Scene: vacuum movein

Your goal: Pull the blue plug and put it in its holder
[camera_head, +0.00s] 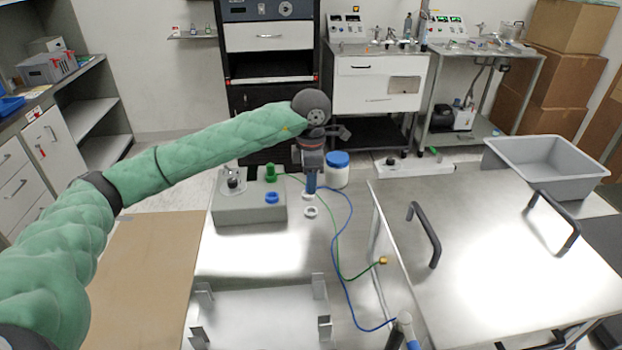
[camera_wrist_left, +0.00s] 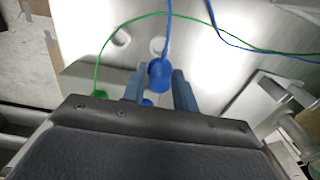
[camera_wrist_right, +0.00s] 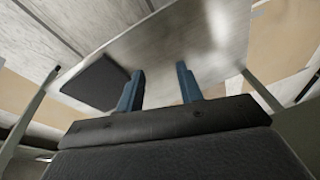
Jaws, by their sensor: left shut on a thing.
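My left gripper (camera_head: 311,186) is shut on the blue plug (camera_wrist_left: 159,75), which carries a blue cable. It holds the plug over the steel table, just right of the grey box (camera_head: 235,213). On that box sit a green plug (camera_head: 270,173) and a blue round fitting (camera_head: 271,197). Two white rings, one farther (camera_head: 307,196) and one nearer (camera_head: 311,211), lie on the table close to the gripper; they also show in the left wrist view (camera_wrist_left: 158,45). My right gripper (camera_wrist_right: 159,90) shows only in its own wrist view, with fingers apart and nothing between them.
A white jar with a blue lid (camera_head: 338,170) stands just behind the gripper. The blue cable (camera_head: 341,255) and a green cable (camera_head: 338,265) trail toward the front right. A steel lid with black handles (camera_head: 425,235) is on the right. A metal tray (camera_head: 262,312) lies in front.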

